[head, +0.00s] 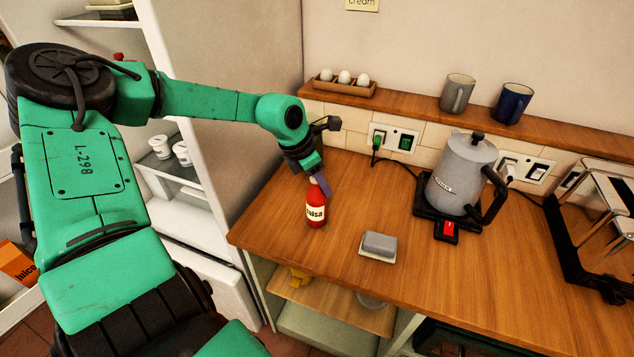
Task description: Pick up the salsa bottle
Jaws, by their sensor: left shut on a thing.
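The salsa bottle (316,208) is red with a cream label and a pale cap. It stands upright at the left part of the wooden counter (440,290). My left gripper (318,184) comes down over the top of the bottle and is shut on its upper part. The fingers partly cover the cap and neck. I cannot tell whether the bottle's base touches the counter. My right gripper is not in view.
A grey block on a small dish (378,246) lies right of the bottle. A grey kettle (461,178) on a black base stands further right, near a metal rack (600,220). A shelf (420,97) behind holds eggs and two mugs. The front middle of the counter is clear.

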